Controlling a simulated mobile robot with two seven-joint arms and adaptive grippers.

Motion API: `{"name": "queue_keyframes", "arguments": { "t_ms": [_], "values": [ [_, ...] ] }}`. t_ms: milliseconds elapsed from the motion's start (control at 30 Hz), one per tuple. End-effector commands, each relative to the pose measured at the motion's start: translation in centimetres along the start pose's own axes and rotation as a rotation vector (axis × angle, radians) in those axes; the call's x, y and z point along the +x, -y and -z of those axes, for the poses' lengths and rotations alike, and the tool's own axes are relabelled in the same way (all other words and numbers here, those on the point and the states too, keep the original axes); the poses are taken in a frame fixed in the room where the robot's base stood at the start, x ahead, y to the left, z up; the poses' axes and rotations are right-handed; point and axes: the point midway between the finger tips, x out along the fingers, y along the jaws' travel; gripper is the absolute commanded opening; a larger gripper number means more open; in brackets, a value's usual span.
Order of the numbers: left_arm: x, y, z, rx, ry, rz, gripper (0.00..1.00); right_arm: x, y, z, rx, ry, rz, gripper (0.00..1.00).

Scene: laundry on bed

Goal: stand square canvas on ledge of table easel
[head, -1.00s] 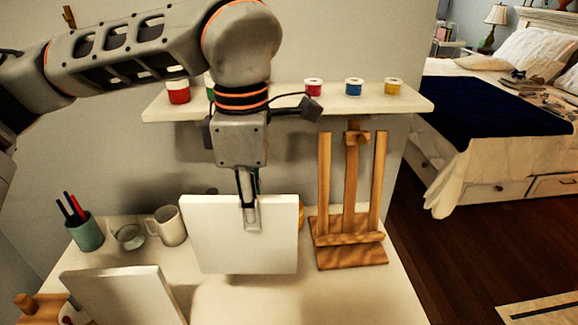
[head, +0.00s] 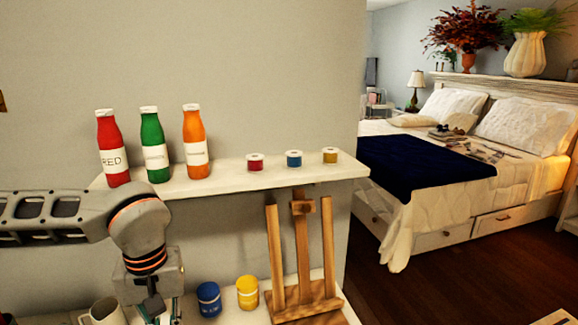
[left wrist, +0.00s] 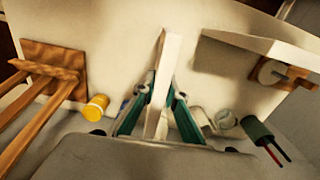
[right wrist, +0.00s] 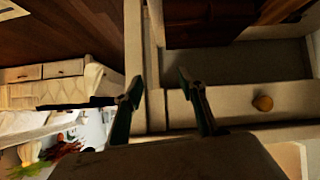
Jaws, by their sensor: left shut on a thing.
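The white square canvas (left wrist: 168,60) shows edge-on in the left wrist view, between the two fingers of my left gripper (left wrist: 160,98), which is shut on it. The easel also shows at the left of the left wrist view (left wrist: 50,75). My right gripper (right wrist: 165,95) is open and empty, away from the table.
A wall shelf (head: 240,178) above the table holds bottles and small paint pots. A blue jar (head: 208,299) and a yellow jar (head: 247,292) stand between gripper and easel. A mug (head: 104,312) is at the left.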

Motion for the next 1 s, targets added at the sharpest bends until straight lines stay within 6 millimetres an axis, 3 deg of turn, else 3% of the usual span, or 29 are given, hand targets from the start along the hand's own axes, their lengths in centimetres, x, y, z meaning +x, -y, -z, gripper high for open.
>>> {"name": "queue_keyframes", "arguments": {
  "t_ms": [300, 867, 900, 1000],
  "values": [
    [2.9, 1.9, 0.5, 0.294, 0.006, -0.002, 0.00, 0.0, 0.0, -0.1, 0.000, 0.002, 0.000, 0.40],
    [3.0, 2.1, 0.6, 0.316, 0.006, -0.003, 0.00, 0.0, 0.0, 0.0, 0.001, 0.000, 0.000, 0.40],
    [3.0, 2.1, 0.6, 0.316, 0.006, -0.003, 0.00, 0.0, 0.0, 0.0, 0.000, 0.000, 0.000, 0.30],
    [3.0, 2.0, 0.6, 0.316, 0.006, -0.002, 0.00, 0.0, 0.0, 0.1, 0.000, -0.001, 0.000, 0.28]
  ]
}}
